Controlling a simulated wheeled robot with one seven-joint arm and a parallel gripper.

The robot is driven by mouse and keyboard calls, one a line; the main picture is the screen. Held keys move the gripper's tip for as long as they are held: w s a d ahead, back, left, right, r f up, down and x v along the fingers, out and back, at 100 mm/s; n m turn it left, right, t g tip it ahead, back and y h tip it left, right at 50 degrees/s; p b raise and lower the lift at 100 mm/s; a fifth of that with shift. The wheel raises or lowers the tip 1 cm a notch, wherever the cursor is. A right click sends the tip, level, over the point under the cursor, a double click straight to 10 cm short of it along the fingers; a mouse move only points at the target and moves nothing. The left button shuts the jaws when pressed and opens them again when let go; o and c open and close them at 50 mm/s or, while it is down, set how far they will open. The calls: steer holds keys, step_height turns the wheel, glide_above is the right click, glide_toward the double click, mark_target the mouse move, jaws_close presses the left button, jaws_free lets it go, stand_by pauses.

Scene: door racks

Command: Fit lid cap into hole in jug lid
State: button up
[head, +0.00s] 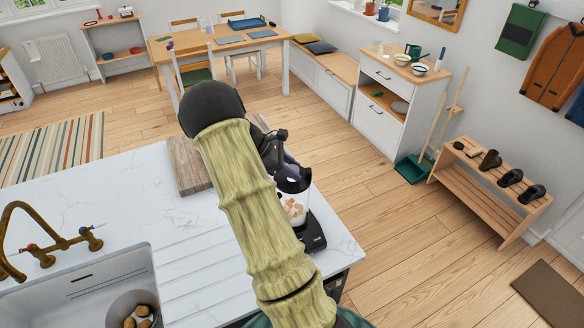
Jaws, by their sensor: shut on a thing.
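A blender stands on the white worktop near its right edge. Its clear jug (294,207) holds pale chunks and sits on a black base (313,232). The dark jug lid (297,181) is on top, and its hole cannot be made out. My gripper (284,160) is just above the lid, mostly hidden behind my arm. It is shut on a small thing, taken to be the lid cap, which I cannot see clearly. Whether the cap touches the lid cannot be told.
A wooden chopping board (188,166) lies left of my arm. A sink (95,290) with a brass tap (45,245) and a pot (135,312) is at the lower left. The worktop (130,205) between is clear.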

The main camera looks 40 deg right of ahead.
steer(key=shift+s+f, duration=0.15)
steer(key=shift+f+b, duration=0.3)
steer(key=shift+f, duration=0.15)
steer(key=o, duration=1)
steer(key=shift+o, duration=0.2)
steer(key=shift+a, duration=0.1)
steer(key=b+v, duration=0.5)
steer(key=v, duration=1.2)
steer(key=shift+r+b, duration=0.25)
steer(key=shift+b, duration=0.05)
steer(key=shift+w, duration=0.25)
steer(key=shift+s, duration=0.2)
steer(key=shift+w+f, duration=0.1)
